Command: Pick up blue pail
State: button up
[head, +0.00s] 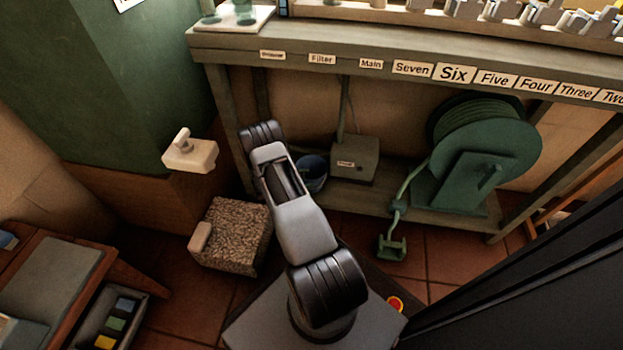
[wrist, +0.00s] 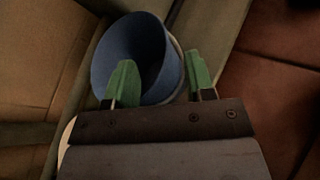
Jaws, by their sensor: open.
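The blue pail (head: 313,173) stands on the low shelf under the bench, partly hidden behind my arm in the head view. In the wrist view the pail (wrist: 135,50) shows from above, its round mouth open toward the camera and its inside dark and apparently empty. My gripper (wrist: 158,80) is open, with two green fingertips. The left finger overlaps the pail's mouth in the picture, and the right finger is just outside its right rim. The pail's wall lies between the fingers in the picture. Whether either finger touches it I cannot tell. The gripper is hidden in the head view.
A grey box (head: 355,160) stands on the shelf right of the pail. A green hose reel (head: 485,140) is farther right. A speckled block (head: 232,235) sits on the floor at left. The bench's labelled front edge (head: 400,68) overhangs the shelf.

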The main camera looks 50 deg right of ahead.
jog(key=shift+x, duration=1.5)
jog(key=shift+c, duration=0.5)
grip_shut()
